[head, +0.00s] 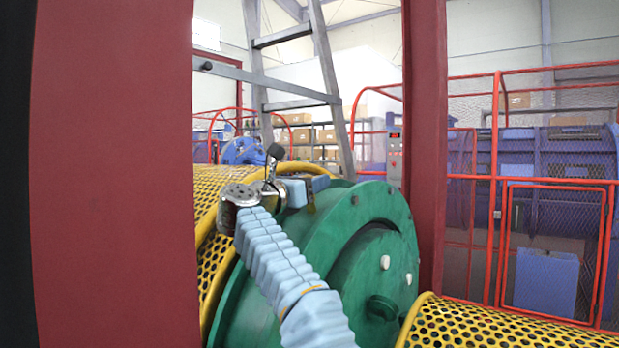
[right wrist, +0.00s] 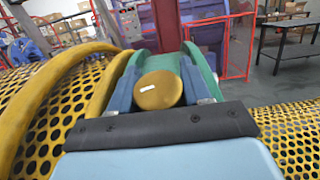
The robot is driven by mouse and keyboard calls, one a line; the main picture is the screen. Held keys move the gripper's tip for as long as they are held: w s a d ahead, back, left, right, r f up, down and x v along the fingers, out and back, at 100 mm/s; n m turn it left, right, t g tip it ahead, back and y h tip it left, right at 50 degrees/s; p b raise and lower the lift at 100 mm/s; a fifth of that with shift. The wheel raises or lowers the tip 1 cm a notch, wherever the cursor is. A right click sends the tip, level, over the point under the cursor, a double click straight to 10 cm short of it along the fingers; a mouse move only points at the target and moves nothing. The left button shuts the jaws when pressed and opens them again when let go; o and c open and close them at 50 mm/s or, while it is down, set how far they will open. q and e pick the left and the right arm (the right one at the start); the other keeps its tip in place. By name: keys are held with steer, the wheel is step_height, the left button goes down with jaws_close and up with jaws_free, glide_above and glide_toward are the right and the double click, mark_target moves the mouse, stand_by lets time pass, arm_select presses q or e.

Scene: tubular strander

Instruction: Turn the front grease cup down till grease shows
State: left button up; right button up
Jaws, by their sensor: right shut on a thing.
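The grease cup (right wrist: 160,92) is a round brass-coloured cap with a small white mark, seen in the right wrist view. My right gripper (right wrist: 157,78) is shut on it, with one blue-grey finger on each side. In the head view the right gripper (head: 312,186) is at the top of the green bearing housing (head: 345,215), and its fingers hide most of the cup. I cannot make out any grease around the cup. My left gripper is in neither view.
Yellow perforated guards (head: 490,325) lie on both sides of the green housing. A dark red post (head: 115,180) fills the left, and another red post (head: 425,130) stands just behind the housing. Red fencing (head: 497,190) and a ladder (head: 300,80) are farther back.

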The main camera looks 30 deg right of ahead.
stand_by(0.5)
steer(key=o, duration=1)
steer(key=shift+c, duration=0.2)
steer(key=shift+s+a+f, duration=0.15)
steer(key=shift+a+f, duration=0.05)
steer(key=shift+a, duration=0.15)
steer(key=b+v, duration=0.2)
steer(key=v, duration=0.3)
steer(key=shift+s+a+b, duration=0.1)
steer(key=shift+a+b, duration=0.15)
steer(key=shift+b, duration=0.15)
steer(key=shift+s+a, duration=0.2)
steer(key=shift+a, duration=0.35)
